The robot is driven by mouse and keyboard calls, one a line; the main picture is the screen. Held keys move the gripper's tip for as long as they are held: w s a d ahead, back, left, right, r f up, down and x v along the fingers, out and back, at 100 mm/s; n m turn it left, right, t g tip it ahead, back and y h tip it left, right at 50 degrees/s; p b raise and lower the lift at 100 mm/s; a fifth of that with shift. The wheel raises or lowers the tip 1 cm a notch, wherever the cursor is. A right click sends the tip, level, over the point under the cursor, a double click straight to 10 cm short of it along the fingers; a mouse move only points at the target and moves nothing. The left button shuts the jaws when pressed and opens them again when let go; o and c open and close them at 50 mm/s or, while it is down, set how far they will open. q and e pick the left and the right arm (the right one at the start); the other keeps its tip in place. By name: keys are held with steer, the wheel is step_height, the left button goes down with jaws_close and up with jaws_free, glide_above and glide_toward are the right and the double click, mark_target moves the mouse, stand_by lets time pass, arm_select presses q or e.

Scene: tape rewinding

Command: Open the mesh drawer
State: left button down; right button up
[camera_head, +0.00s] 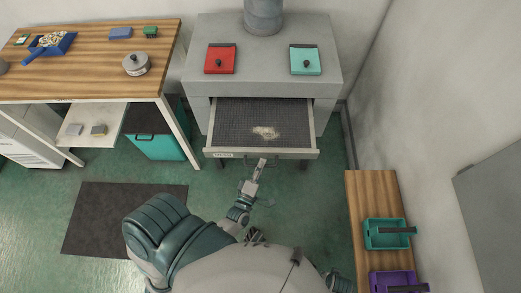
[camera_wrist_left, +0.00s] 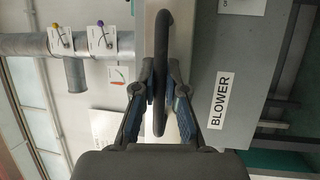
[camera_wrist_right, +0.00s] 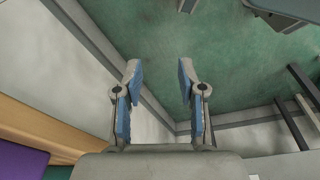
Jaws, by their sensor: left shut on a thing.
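The mesh drawer (camera_head: 225,120) stands pulled out from the grey cabinet in the head view. Its dark mesh floor shows, with a small pale heap (camera_head: 265,133) on it. My left gripper (camera_head: 262,164) is at the middle of the drawer's front edge. In the left wrist view my left gripper (camera_wrist_left: 160,100) is shut on a dark curved handle (camera_wrist_left: 162,60), its fingers on both sides of the bar. My right gripper (camera_wrist_right: 158,75) is open and empty in the right wrist view, above the floor near a wall.
The grey cabinet (camera_head: 263,85) carries a red box (camera_head: 218,65) and a teal box (camera_head: 305,67). A wooden workbench (camera_head: 90,85) stands left. A wooden bench (camera_head: 368,192) with a teal tray (camera_head: 372,240) and a purple tray (camera_head: 376,284) stands right. A panel reads BLOWER (camera_wrist_left: 221,100).

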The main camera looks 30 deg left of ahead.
arm_select(q)
steer(key=shift+s+d+f, duration=0.25)
steer(key=shift+s+d, duration=0.3)
steer(key=shift+s, duration=0.35)
arm_select(e)
steer(key=shift+s+f, duration=0.25)
steer(key=shift+f, duration=0.35)
arm_select(q)
steer(key=c, duration=1.2)
jaws_free()
steer(key=shift+w, duration=0.1)
steer(key=shift+a, duration=0.1)
steer(key=shift+r, duration=0.1)
steer(key=v, duration=1.2)
